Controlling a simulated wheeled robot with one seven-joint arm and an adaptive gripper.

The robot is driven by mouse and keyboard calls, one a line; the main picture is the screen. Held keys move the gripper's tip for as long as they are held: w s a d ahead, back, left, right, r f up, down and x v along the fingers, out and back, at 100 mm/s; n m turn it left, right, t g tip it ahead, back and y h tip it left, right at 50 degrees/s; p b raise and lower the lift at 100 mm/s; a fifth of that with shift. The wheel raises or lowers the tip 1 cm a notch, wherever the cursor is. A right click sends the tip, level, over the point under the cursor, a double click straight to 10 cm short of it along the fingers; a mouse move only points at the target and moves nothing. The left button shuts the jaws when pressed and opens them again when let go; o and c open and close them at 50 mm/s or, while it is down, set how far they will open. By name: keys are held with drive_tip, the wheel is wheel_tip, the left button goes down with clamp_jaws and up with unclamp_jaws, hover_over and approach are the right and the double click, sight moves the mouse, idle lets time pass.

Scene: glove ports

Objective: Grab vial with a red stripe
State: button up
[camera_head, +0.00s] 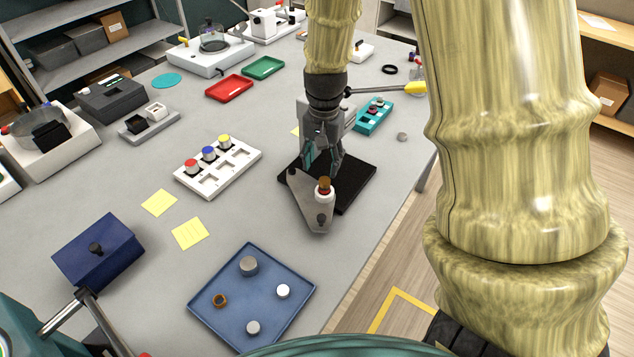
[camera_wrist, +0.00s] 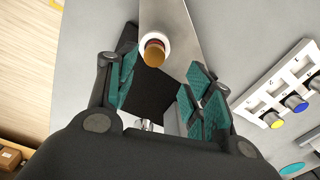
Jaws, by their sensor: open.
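My gripper (camera_head: 320,168) is open and points down over a black square pad (camera_head: 352,185). In the wrist view its teal finger pads (camera_wrist: 160,80) stand apart with nothing gripped. A white rack (camera_head: 222,178) to the left holds pieces with a red top (camera_head: 191,165), a blue top and a yellow top.
A blue tray (camera_head: 252,320) with several small round pieces lies in front. A dark blue box (camera_head: 98,250) is at left. A teal rack (camera_head: 374,115) stands behind my gripper. Red (camera_head: 229,88) and green trays lie farther back. The table's right edge is close.

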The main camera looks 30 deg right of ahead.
sight(327, 181)
drive_tip(key=shift+s+d+f, duration=0.1)
drive_tip(key=shift+s+f, duration=0.1)
drive_tip(key=shift+s, duration=0.3)
drive_tip(key=shift+s+f, duration=0.2)
drive_tip(key=shift+s, duration=0.3)
drive_tip(key=shift+f, duration=0.2)
drive_tip(key=shift+w+f+p, duration=0.3)
drive_tip(key=shift+w+f, duration=0.7)
drive_tip(key=shift+w, duration=0.25)
drive_tip(key=shift+w+f, duration=0.2)
drive_tip(key=shift+f, duration=0.05)
drive_tip(key=shift+s+d+f+p, duration=0.2)
drive_tip(key=shift+s+f+p, duration=0.6)
drive_tip(key=shift+s+p, duration=0.25)
drive_tip(key=shift+s+f, duration=0.15)
drive_tip(key=shift+f, duration=0.2)
drive_tip(key=shift+w+f, duration=0.65)
drive_tip(key=shift+f, duration=0.35)
drive_tip(key=shift+s+r, duration=0.2)
drive_tip(key=shift+s, duration=0.2)
drive_tip(key=shift+c, duration=0.3)
drive_tip(key=shift+w+f, duration=0.15)
drive_tip(key=shift+w, duration=0.1)
drive_tip(key=c, duration=1)
drive_tip(key=shift+s, duration=0.15)
